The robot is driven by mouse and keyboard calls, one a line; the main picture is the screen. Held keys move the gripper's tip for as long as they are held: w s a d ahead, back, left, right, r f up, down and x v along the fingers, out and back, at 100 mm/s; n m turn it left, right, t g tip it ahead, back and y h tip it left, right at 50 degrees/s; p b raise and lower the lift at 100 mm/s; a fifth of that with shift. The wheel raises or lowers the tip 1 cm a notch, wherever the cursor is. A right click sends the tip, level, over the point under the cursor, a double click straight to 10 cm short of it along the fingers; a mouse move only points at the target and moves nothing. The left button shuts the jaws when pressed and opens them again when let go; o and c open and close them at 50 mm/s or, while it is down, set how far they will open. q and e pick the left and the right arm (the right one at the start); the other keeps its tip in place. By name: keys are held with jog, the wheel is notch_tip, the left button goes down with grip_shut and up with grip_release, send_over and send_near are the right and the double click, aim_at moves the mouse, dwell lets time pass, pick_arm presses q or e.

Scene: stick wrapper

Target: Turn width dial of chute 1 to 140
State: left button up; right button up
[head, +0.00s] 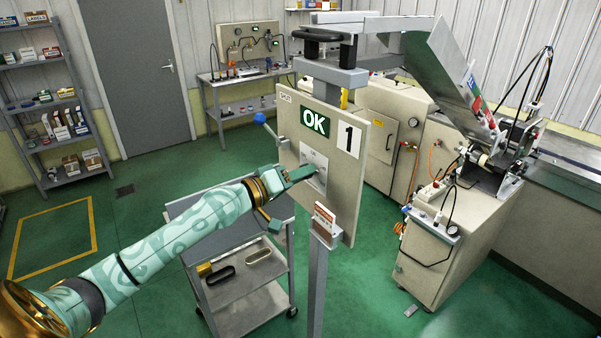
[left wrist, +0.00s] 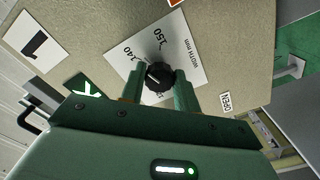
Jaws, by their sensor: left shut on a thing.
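The width dial is a small black knob (left wrist: 158,75) on a white scale plate (left wrist: 190,62), marked 140, 150 and "WIDTH mm" in the left wrist view. My left gripper (left wrist: 159,86) has its green fingers on either side of the knob and is shut on it. I cannot read the pointer's exact setting. In the head view, my left gripper (head: 308,174) reaches the white plate (head: 313,160) on the beige chute 1 panel (head: 347,195), which carries a "1" label (head: 349,137) and a green OK sign (head: 315,122). The knob is hidden there. My right gripper is not in view.
A blue-ball lever (head: 260,118) sticks out from the panel's left side. A grey cart (head: 245,302) is below my left arm. A machine with a slanted metal chute (head: 455,72) stands at right.

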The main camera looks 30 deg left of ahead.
pick_arm(q)
jog(key=shift+r+n, duration=0.15)
jog(key=shift+n, duration=0.85)
jog(key=o, duration=0.9)
jog(key=shift+a, duration=0.1)
jog(key=shift+o, duration=0.2)
jog(key=b+v, duration=0.9)
jog(key=v, duration=0.7)
jog(key=shift+s, duration=0.2)
